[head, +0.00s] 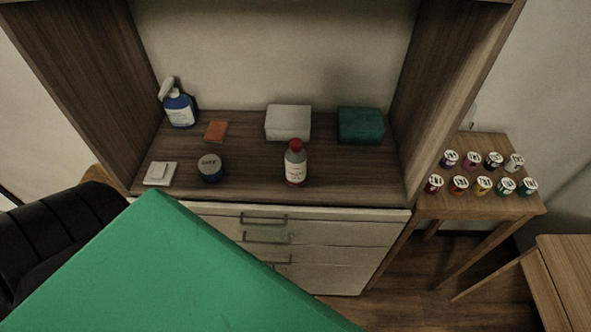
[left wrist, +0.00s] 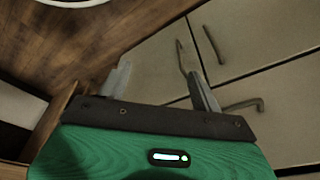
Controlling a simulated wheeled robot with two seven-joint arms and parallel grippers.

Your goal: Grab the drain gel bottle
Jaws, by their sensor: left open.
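A bottle with a red cap and a pale label (head: 295,165) stands upright near the front of the wooden shelf, right of its middle. Its label is too small to read; it is the likeliest drain gel bottle. A blue spray bottle (head: 179,107) with a white trigger stands at the back left of the shelf. My left gripper (left wrist: 160,82) shows only in the left wrist view, open and empty, with pale drawer fronts beyond its fingers. No bottle shows in that view. My right gripper is in neither view.
The shelf also holds an orange block (head: 216,131), a round dark tin (head: 210,168), a white box (head: 288,122), a green box (head: 361,125) and small white pieces (head: 160,173). Drawers with handles (head: 265,237) lie below. A side table (head: 470,205) holds several small jars.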

